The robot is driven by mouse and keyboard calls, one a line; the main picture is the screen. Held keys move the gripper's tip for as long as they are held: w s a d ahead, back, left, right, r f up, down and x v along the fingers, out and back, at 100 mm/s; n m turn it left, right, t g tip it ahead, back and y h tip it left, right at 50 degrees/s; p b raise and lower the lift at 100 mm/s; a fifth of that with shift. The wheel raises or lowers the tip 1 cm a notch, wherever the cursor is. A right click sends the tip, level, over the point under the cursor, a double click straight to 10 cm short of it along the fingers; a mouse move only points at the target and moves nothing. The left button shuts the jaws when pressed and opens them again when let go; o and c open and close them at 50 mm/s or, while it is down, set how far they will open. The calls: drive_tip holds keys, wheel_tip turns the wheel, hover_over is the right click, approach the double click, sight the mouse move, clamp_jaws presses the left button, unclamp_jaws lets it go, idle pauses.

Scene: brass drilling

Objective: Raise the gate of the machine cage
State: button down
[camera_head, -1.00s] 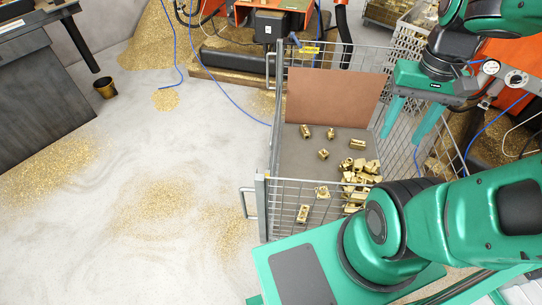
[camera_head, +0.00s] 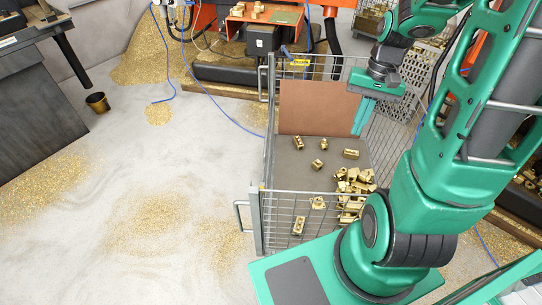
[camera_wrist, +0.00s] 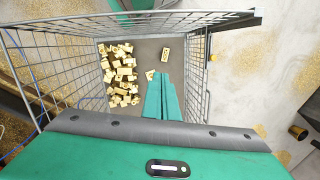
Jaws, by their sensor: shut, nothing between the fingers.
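The wire mesh cage (camera_head: 290,208) stands in the middle of the head view, with an open top, brass parts on its grey floor and a brown panel (camera_head: 320,108) at its far side. I cannot tell for certain which mesh side is the gate. Bar handles (camera_head: 241,214) show on its left side. My gripper (camera_head: 358,132) is shut and empty, its green fingers pointing down into the cage by the panel's right edge. In the wrist view the shut fingers (camera_wrist: 160,76) point into the cage between the mesh walls, and the cage rim (camera_wrist: 130,20) crosses the top.
Several brass parts (camera_head: 352,190) lie piled in the cage's right half, with a few loose ones nearby. An orange machine (camera_head: 222,22) stands behind the cage. A black bucket (camera_head: 97,102) and brass shavings (camera_head: 155,215) lie on the left floor, which is otherwise clear. A blue hose (camera_head: 225,105) crosses it.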

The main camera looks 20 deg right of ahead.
drive_tip(key=w+a+f+m+t+y, duration=0.3)
drive_tip(key=w+f+m+t, duration=0.35)
drive_tip(key=f, duration=0.75)
drive_tip(key=w+a+f+m+t+y, duration=0.3)
drive_tip(key=w+f+m+t, duration=0.35)
drive_tip(key=f, duration=0.65)
drive_tip(key=w+a+f+m+t+y, duration=0.3)
drive_tip(key=w+f+m, duration=0.5)
drive_tip(key=f, duration=0.6)
drive_tip(key=w+a+r+t, duration=0.1)
drive_tip(key=w+a, duration=0.4)
drive_tip(key=w, duration=0.3)
drive_tip(key=shift+w+a+r+h, duration=0.15)
drive_tip(key=shift+w+h, duration=0.05)
drive_tip(key=shift+h, duration=0.2)
